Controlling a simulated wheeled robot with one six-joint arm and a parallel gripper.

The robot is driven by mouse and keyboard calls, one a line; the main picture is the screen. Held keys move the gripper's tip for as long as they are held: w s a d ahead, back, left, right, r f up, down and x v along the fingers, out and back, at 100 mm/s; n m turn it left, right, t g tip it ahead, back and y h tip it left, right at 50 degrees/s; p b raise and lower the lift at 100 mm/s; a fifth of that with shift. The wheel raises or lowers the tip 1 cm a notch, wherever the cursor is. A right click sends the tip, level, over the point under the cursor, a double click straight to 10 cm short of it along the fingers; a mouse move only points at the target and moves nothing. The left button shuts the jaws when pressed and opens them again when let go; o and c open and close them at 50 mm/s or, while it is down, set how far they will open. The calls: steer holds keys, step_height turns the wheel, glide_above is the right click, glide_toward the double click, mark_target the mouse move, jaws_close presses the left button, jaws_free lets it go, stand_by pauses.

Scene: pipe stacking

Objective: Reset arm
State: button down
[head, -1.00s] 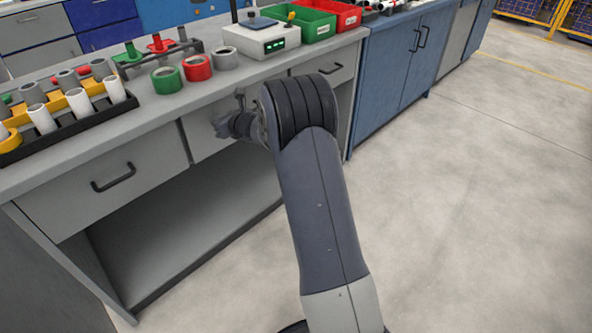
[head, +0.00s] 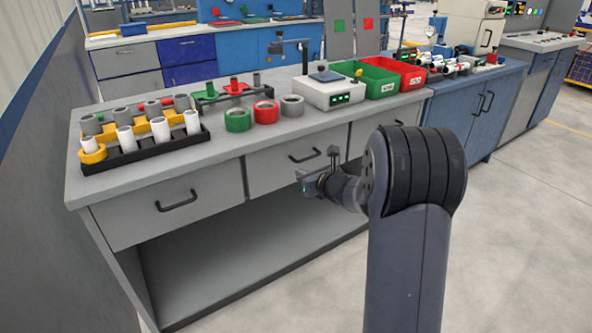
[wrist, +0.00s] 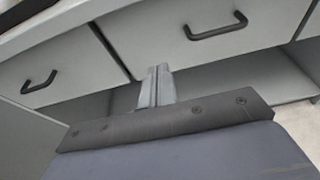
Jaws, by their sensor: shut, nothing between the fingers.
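My arm rises at the right of the head view, its elbow in front of the workbench. My gripper (head: 306,182) is small there, in front of the bench drawers and below the benchtop. In the wrist view my gripper's fingers (wrist: 157,84) are together with no gap and nothing held. They point toward the grey drawer fronts (wrist: 215,45) of the bench.
The grey bench (head: 265,142) carries a black tray (head: 160,152) of pipes, green (head: 237,121) and red (head: 266,112) rings, a grey ring (head: 292,106), a white device (head: 330,92) and green (head: 374,84) and red (head: 412,76) bins. Open floor (head: 520,220) lies right.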

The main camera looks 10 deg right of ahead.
steer(key=shift+s+d, duration=0.1)
steer(key=shift+s, duration=0.15)
